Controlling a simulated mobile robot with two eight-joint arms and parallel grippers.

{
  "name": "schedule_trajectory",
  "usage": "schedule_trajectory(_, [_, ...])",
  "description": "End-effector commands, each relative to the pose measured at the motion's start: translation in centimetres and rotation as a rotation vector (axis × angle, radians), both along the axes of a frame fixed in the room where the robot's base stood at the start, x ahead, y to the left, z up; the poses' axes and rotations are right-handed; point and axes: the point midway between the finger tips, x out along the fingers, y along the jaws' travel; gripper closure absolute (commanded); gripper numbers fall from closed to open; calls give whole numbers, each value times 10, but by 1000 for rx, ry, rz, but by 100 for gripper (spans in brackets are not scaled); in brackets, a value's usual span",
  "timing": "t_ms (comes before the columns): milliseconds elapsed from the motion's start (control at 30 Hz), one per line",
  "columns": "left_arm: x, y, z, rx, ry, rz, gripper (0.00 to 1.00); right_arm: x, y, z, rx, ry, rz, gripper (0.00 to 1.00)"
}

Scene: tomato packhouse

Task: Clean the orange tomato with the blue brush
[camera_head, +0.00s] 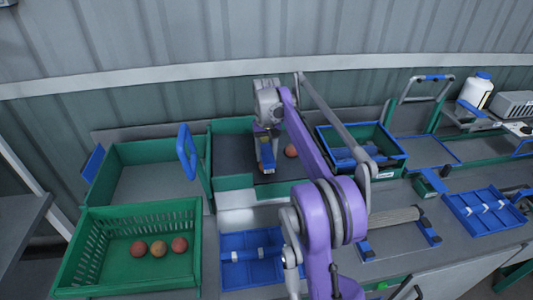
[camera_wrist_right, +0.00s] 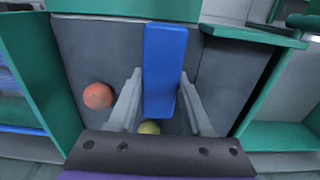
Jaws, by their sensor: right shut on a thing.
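My right gripper (camera_head: 267,152) reaches down into the dark-floored green bay at the back middle. In the right wrist view its fingers (camera_wrist_right: 160,85) are shut on the blue brush (camera_wrist_right: 165,60), a long blue block between them. An orange tomato (camera_wrist_right: 98,96) lies on the dark floor to the left of the fingers, apart from the brush. It also shows in the head view (camera_head: 291,150), just right of the gripper. A yellowish round thing (camera_wrist_right: 148,127) shows below the brush, partly hidden; I cannot tell what it is. My left gripper is out of view.
A green basket (camera_head: 75,262) at front left holds three reddish tomatoes. An empty-looking green bay (camera_head: 125,152) stands behind it. A green crate with a blue rim (camera_head: 395,147) holds blue items to the right. Blue trays (camera_head: 240,272) and a roller (camera_head: 395,217) occupy the front.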

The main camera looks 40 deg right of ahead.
Motion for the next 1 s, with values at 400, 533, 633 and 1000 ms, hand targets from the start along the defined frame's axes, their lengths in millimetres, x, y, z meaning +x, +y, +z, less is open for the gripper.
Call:
schedule_trajectory(400, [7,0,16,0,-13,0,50,20,-10,0,0,-2,0,95])
schedule_trajectory(533, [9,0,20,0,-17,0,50,25,-14,1,0,-2,0,95])
schedule_trajectory(633, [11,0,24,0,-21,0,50,30,-16,1,0,-2,0,95])
schedule_trajectory(1000, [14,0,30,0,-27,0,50,38,-21,-1,0,-1,0,95])
